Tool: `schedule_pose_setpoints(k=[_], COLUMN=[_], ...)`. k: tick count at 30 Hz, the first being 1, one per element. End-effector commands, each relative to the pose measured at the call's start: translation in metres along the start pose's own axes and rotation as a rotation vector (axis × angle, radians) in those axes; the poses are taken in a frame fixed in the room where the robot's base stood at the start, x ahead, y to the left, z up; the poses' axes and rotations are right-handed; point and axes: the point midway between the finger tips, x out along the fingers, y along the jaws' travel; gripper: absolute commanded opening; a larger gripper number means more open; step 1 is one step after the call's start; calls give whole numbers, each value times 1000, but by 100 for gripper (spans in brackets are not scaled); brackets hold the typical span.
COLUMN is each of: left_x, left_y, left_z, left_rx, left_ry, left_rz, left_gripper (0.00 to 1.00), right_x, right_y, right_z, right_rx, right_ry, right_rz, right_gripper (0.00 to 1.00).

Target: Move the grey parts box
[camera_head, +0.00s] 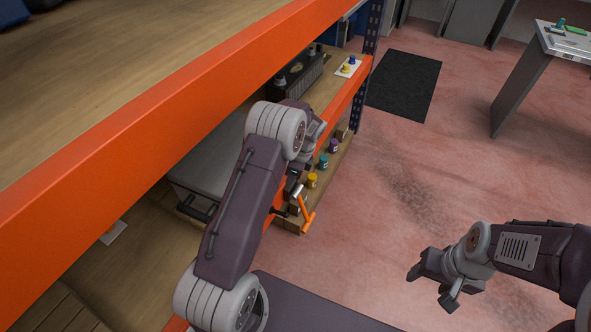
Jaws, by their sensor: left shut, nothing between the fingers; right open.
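A light grey box (205,160) with a black handle at its front sits on the shelf level below the orange beam, left of my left arm. The beam and the arm hide part of it. My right gripper (433,286) is open and empty over the red floor, at the lower right, well away from the shelf.
The orange beam (150,115) crosses above the box. A dark crate (299,75) and a white card with small yellow and blue items (348,67) lie farther along the shelf. Small jars (323,162) and an orange-handled tool (305,215) are lower.

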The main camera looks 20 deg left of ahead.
Motion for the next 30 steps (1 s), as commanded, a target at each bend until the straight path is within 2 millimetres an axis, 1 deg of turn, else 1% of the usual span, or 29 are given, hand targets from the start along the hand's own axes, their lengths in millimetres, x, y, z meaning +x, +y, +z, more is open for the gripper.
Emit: schedule_pose_setpoints(k=[1,3,6,9,19,20,24,27,30], left_x=[-2,0,3,4,4,4,8,13,16], left_y=[-1,-1,-1,-1,-1,-1,-1,-1,-1], left_z=[12,21,29,33,36,39,64,79,85], left_rx=[-6,-7,-4,-3,-3,-4,-7,-6,-4], left_ry=[0,0,0,0,0,0,0,0,-1], left_rz=[-4,-3,-4,-4,-4,-3,-1,-2,-4], left_gripper=[0,0,0,0,0,0,0,0,0], right_x=[-3,-4,-5,-5,-7,-9,-23,-28,-29], right_y=[0,0,0,0,0,0,0,-1,-1], right_z=[0,-1,-1,-1,-1,-1,-2,-3,-3], right_rx=[0,0,0,0,0,0,0,0,0], right_ry=[0,0,0,0,0,0,0,0,0], right_rz=[0,0,0,0,0,0,0,0,0], right_gripper=[59,59,59,59,59,59,59,59,59])
